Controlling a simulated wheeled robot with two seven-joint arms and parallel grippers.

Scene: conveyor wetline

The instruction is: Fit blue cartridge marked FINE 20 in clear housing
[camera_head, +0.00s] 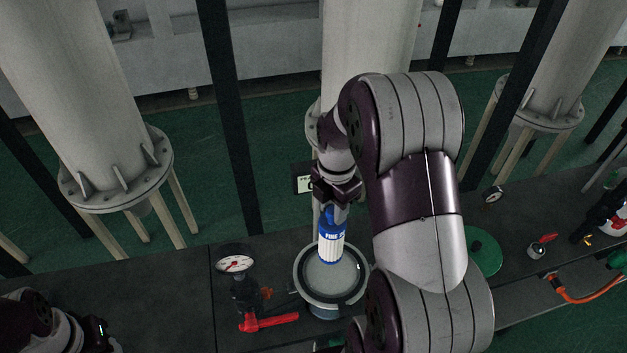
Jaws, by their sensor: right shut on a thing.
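The blue and white cartridge (331,249) with a "FINE" label hangs upright below my right gripper (328,208), which is shut on its blue top. The clear housing (300,276) stands on the dark bench with its round mouth open upward and a dark rim. In the picture the cartridge overlaps the far part of the housing's mouth. I cannot tell whether its lower end is above the rim or inside. Part of my left arm shows at the lower left corner; its gripper is not in view.
A pressure gauge (235,263) and a red-handled valve (270,321) stand left of the housing. A green round lid (484,252) lies right, partly behind my right arm. A small red-handled valve (541,245) and an orange hose (590,297) are farther right.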

